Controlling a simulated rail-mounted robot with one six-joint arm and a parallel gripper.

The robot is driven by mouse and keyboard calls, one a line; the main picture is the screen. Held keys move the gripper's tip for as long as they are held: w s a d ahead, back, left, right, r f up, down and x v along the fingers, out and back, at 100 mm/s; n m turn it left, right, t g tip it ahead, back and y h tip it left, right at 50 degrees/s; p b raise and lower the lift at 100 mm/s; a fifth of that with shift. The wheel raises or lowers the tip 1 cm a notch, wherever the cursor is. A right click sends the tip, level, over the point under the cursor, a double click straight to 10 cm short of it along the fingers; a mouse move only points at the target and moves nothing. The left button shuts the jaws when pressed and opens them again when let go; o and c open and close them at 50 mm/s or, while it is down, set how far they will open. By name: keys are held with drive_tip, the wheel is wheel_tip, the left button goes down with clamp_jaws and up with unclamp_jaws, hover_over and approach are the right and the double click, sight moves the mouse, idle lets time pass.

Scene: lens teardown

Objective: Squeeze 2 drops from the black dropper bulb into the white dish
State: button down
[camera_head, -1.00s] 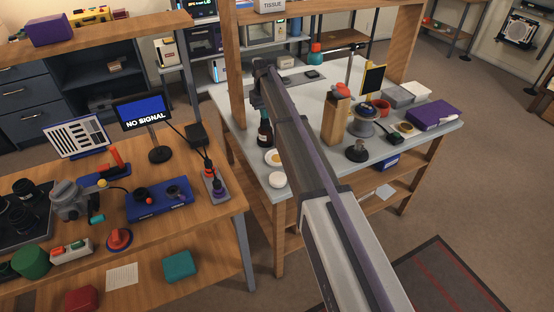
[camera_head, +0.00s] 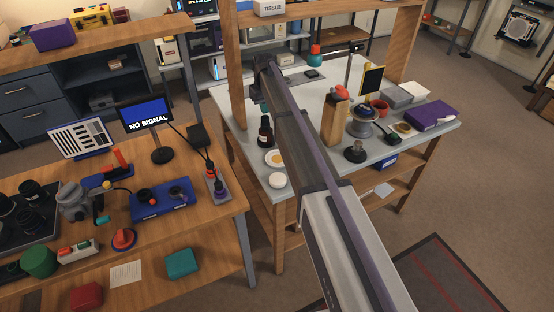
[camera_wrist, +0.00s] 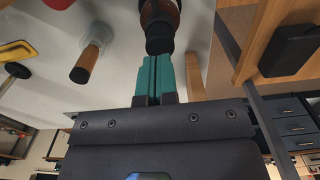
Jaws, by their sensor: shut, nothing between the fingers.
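A dark amber bottle with a black dropper bulb (camera_head: 265,120) stands on the grey table (camera_head: 235,117) left of my arm. In the wrist view the black dropper bulb (camera_wrist: 160,42) is at the top centre, just past my fingertips. A white round dish (camera_head: 277,180) lies near the table's front corner. A pale plate with a yellowish middle (camera_head: 275,158) lies between it and the bottle. My gripper's teal fingers (camera_wrist: 157,60) are shut together and empty, pointing at the bulb. I cannot tell whether they touch it. In the head view my arm mostly hides the gripper.
A wooden post (camera_head: 238,65) of the table's frame stands close behind the bottle. Right of my arm are a wooden block (camera_head: 335,122), a dark-based stand (camera_head: 355,151) and a purple box (camera_head: 431,115). A second bench with tools is at left.

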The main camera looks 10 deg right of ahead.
sight(265, 117)
drive_tip(key=shift+f, duration=0.15)
drive_tip(key=shift+f+b, duration=1.55)
drive_tip(key=shift+b, duration=0.15)
drive_tip(key=shift+r, duration=0.2)
drive_tip(key=shift+r+p, duration=1.5)
drive_tip(key=shift+p, duration=0.2)
wheel_tip(265, 117, up, 6)
drive_tip(key=p, duration=0.6)
